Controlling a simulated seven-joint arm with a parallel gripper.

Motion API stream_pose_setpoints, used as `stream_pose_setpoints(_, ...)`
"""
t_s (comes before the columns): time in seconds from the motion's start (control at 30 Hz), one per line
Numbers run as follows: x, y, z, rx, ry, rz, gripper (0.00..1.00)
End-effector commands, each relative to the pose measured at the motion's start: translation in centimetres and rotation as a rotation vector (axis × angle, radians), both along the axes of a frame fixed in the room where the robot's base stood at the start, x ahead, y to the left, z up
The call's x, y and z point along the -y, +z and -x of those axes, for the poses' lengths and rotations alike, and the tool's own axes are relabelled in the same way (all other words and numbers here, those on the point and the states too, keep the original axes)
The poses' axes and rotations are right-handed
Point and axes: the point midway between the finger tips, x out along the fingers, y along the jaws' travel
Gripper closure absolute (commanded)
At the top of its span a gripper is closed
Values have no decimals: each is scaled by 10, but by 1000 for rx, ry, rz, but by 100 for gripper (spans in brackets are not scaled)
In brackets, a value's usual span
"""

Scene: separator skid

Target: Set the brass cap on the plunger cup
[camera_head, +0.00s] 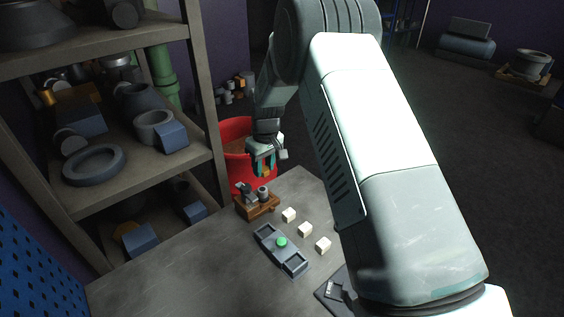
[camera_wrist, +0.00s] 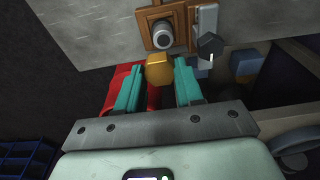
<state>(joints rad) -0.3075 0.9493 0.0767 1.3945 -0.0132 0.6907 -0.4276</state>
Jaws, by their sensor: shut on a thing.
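The brass cap (camera_wrist: 159,71) is a gold, faceted piece held between the teal fingertips of my gripper (camera_wrist: 159,80) in the wrist view. In the head view my gripper (camera_head: 264,165) hangs above and behind a brown wooden block (camera_head: 258,209), with a bit of orange showing between its fingers. A grey round cup (camera_wrist: 163,36), apparently the plunger cup, stands on this block; it also shows in the head view (camera_head: 263,192). The cap is apart from the cup. Beside the cup is a grey bracket with a dark faceted knob (camera_wrist: 210,45).
On the grey bench (camera_head: 190,265) lie a dark tray with a green dome (camera_head: 282,242) and three white cubes (camera_head: 305,229). A red bin (camera_head: 236,129) stands behind the bench. A loaded shelf (camera_head: 205,110) rises at the left. The bench's front left is clear.

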Motion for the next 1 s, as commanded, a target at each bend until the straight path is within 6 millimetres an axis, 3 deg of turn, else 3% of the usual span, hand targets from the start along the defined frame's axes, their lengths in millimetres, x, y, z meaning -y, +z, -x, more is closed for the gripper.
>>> stream_pose_setpoints(0.17,-5,-6,6,-2,-1,1,98)
stream_pose_setpoints(0.6,-5,-46,6,-1,0,1,98)
stream_pose_setpoints(1.0,-5,-52,5,1,0,0,98)
